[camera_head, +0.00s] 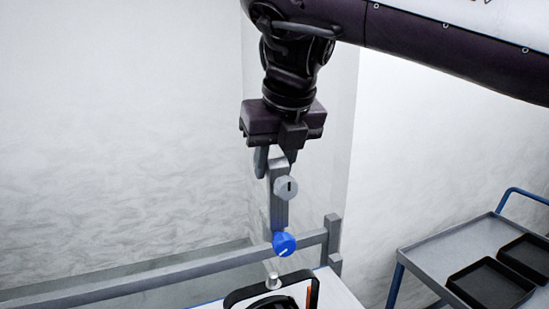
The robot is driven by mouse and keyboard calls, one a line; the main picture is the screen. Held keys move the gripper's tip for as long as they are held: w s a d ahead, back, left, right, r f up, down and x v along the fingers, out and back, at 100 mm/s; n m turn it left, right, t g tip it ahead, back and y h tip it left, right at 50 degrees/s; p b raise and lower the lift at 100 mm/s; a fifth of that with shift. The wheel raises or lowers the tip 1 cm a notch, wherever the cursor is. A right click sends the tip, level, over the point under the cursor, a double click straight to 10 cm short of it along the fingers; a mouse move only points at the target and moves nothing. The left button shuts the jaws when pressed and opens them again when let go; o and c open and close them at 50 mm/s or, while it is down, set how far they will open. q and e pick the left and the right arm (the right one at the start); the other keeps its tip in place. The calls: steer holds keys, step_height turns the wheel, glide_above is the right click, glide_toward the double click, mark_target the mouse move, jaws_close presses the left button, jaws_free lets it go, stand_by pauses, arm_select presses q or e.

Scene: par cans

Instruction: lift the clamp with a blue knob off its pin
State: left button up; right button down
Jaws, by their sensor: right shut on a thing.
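The clamp (279,212) is an upright grey bar with a round grey disc near its top and a blue knob (284,244) at its lower end. My right gripper (275,160) points down and is shut on the top of the clamp. A short silver pin (272,281) stands on top of a black yoke (240,295) at the bottom of the picture. The clamp hangs above the pin, and the two look apart in this view. The yoke's lower part is cut off by the picture edge. My left gripper is not in view.
A grey rail (150,284) runs behind the clamp to a short post (332,240). A pale tabletop (338,296) lies under the yoke. At the right, a grey cart (450,255) with a blue frame carries black trays (490,284). The space left of the clamp is clear.

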mark_target(275, 201)
steer(key=shift+f+b, duration=2)
steer(key=shift+f, duration=1.5)
